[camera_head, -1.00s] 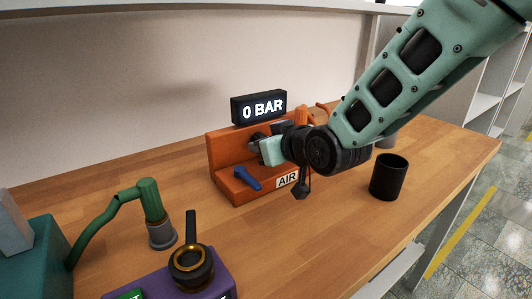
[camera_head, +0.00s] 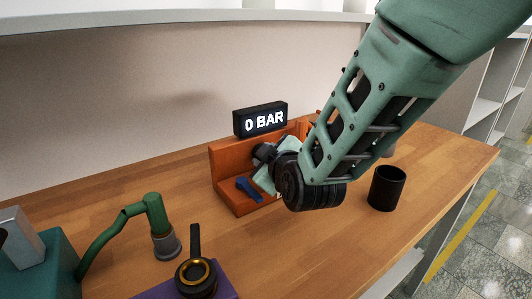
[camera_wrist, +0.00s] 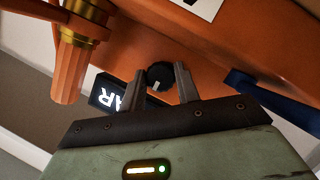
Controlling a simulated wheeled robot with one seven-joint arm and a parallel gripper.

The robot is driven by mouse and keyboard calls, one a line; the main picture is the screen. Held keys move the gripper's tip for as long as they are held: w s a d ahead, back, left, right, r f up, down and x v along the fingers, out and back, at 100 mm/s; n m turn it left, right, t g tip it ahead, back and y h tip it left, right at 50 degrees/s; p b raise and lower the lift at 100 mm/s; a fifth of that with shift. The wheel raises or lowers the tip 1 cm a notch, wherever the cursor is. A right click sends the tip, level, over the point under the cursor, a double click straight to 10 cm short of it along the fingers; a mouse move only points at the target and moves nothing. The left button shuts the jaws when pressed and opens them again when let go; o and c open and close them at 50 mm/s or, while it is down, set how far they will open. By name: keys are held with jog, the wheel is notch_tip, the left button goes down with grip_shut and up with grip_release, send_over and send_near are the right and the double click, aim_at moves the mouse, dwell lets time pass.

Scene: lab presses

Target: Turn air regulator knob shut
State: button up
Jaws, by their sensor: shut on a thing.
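The orange air regulator unit (camera_head: 226,163) stands on the bench, with a black display (camera_head: 262,119) on top reading 0 BAR. My gripper (camera_head: 264,158) is at the unit's front face, and the arm and wrist cover its right part. In the wrist view, the round black knob (camera_wrist: 158,75) with a white mark sits between the two fingers of my gripper (camera_wrist: 161,80), which is shut on it. A blue lever (camera_head: 248,188) lies below the gripper in the head view; it also shows at the right in the wrist view (camera_wrist: 270,89).
An orange and brass fitting (camera_wrist: 78,35) is close to the gripper in the wrist view. A black cup (camera_head: 387,188) stands to the right. A green hose fitting (camera_head: 158,218) and a purple block with a black-handled part (camera_head: 196,272) are at the front left.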

dwell(0.4)
jog(key=o, duration=1)
jog(key=shift+b+v, duration=3.2)
jog(key=shift+v, duration=5.5)
jog(key=shift+s, duration=0.1)
